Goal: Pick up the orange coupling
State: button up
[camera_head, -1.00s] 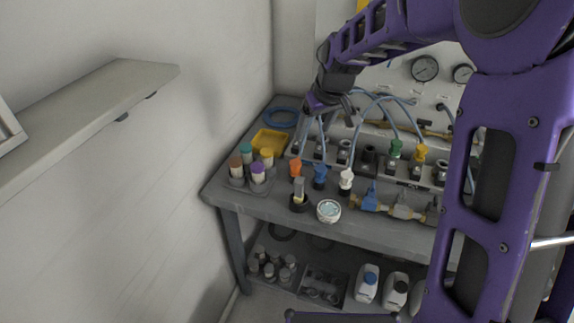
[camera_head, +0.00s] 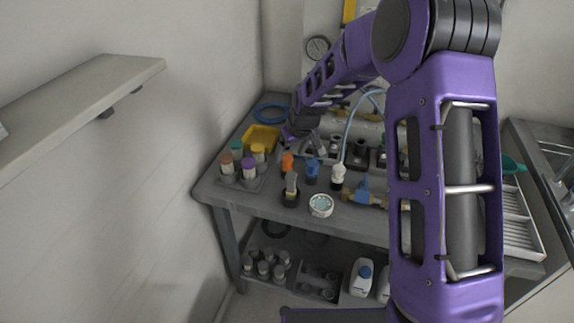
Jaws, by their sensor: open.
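The orange coupling (camera_head: 287,162) stands upright on the grey bench, left of a blue coupling (camera_head: 312,170) and a white coupling (camera_head: 338,175). My gripper (camera_head: 289,136) hangs just behind and above the orange coupling. It is open and appears apart from the coupling, but the fingertips are small and partly merge with dark parts behind. My purple arm hides much of the bench's right side.
Capped bottles with coloured lids stand in a holder (camera_head: 255,184) to the left, beside a yellow tray (camera_head: 262,139). A round white-rimmed dish (camera_head: 321,205) and a dark-based grey piece (camera_head: 291,190) stand in front. A blue hose (camera_head: 350,125) rises behind.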

aim_at(288, 158)
jog(key=x, duration=0.3)
jog(key=shift+a+f, duration=0.25)
jog(key=shift+f, duration=0.1)
grip_shut()
